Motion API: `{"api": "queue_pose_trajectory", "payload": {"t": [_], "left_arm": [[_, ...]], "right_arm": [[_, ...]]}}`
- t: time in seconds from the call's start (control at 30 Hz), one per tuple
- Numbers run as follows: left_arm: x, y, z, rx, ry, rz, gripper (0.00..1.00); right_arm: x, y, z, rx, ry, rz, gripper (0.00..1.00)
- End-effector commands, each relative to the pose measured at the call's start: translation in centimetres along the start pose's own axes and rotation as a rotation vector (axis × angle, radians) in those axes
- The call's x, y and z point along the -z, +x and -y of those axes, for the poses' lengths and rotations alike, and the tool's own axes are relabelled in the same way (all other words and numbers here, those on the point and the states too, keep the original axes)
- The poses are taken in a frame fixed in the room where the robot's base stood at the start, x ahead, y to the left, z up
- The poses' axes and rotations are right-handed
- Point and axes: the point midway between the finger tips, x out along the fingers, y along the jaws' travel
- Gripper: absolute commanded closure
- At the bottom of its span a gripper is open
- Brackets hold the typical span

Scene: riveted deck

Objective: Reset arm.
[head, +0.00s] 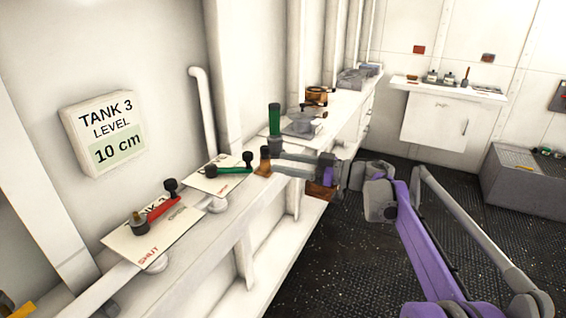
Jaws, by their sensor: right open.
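My right gripper (277,164) reaches in from the right on its purple arm. Its two grey fingers are apart and point left, over the long white ledge (225,245). The fingertips are close to a small orange-brown piece (265,153) at the ledge; I cannot tell whether they touch it. I see nothing held between the fingers. A green upright handle (274,118) on a dark base stands just behind the fingers. My left gripper is not in view.
A red lever (152,213) marked SHUT and a green lever (230,170) lie on white plates along the ledge. A sign (104,134) reads TANK 3 LEVEL 10 cm. A white cabinet (436,120) and grey chest (530,180) stand beyond the open dark floor (345,255).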

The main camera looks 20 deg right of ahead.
Motion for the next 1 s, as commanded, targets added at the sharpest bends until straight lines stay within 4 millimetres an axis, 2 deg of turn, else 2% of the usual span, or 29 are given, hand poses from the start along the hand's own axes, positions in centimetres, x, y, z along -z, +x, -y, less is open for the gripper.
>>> {"api": "queue_pose_trajectory", "payload": {"t": [0.23,0.33,0.5,0.57,0.63,0.77,0.87,1.0], "left_arm": [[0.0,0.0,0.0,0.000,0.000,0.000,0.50],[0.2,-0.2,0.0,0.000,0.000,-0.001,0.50],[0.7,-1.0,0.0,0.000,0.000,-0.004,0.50],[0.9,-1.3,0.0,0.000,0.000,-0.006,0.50],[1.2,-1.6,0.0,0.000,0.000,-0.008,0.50],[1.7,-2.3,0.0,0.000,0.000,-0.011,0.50],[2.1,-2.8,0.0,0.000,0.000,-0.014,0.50],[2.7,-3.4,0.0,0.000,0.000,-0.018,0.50]], "right_arm": [[0.2,0.2,0.0,-0.009,-0.005,-0.005,0.33],[1.4,0.9,0.1,-0.071,-0.037,-0.041,0.33],[5.1,1.9,0.0,-0.366,-0.127,-0.142,0.33],[5.9,1.4,0.1,-0.502,-0.140,-0.154,0.33],[5.7,0.3,0.4,-0.655,-0.133,-0.137,0.33],[2.8,-2.6,2.4,-0.896,-0.064,-0.020,0.33],[-1.7,-5.1,5.3,-1.018,0.028,0.141,0.33],[-9.5,-8.3,11.7,-1.062,0.180,0.429,0.33]]}}
